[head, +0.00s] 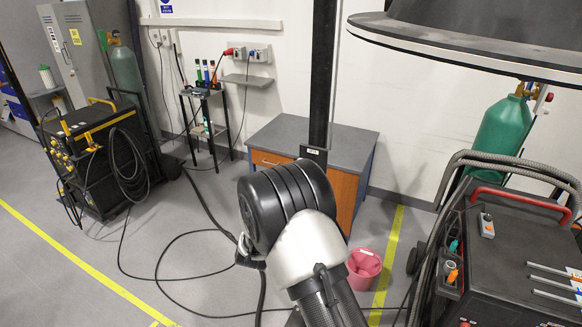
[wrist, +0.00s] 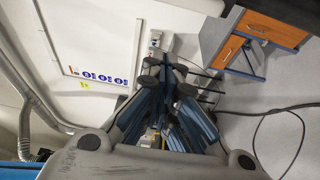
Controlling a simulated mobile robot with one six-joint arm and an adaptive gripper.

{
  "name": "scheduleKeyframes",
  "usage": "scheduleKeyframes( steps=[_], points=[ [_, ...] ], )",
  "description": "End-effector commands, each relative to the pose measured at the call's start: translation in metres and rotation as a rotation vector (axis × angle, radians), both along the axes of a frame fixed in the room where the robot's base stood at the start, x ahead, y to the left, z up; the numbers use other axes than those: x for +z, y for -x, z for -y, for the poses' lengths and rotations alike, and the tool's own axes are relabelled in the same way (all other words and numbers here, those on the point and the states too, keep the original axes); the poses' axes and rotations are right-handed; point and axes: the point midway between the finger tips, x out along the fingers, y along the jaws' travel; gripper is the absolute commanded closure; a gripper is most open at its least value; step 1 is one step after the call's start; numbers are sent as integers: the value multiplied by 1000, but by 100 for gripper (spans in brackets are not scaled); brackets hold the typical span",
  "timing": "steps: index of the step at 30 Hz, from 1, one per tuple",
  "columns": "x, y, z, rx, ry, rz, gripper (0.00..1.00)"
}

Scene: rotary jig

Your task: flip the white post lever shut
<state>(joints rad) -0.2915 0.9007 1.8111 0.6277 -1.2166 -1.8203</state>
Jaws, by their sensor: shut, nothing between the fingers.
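I cannot make out the white post lever or its jig in either view. My gripper (wrist: 166,72) shows in the wrist view, its dark, blue-sided fingers drawn together with nothing between them. It points toward the wall and floor, with no task object seen at its tips. In the head view my arm fills the lower middle and my fingers do not show.
A large dark round rim (head: 480,45) overhangs the upper right. A welding cart (head: 520,255) and green cylinder (head: 502,130) stand right. A grey-topped cabinet (head: 360,150) is behind my arm, a pink bucket (head: 362,268) beside it. Cables (head: 160,275) cross the floor left.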

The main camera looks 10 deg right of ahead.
Motion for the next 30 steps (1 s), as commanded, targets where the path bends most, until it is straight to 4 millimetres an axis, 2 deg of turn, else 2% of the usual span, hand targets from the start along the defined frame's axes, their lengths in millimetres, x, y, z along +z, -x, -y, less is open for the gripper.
scheduleKeyframes(
  steps=[5, 8, 18, 24, 30],
  points=[
    [0, -2, 1, -1, -1, 0, 100],
    [0, -10, 4, -2, -2, 1, 100],
    [1, -70, 23, -2, -4, 2, 100],
    [1, -97, 30, -1, -3, 2, 100],
    [2, -81, 51, -1, -1, -2, 100]
  ],
)
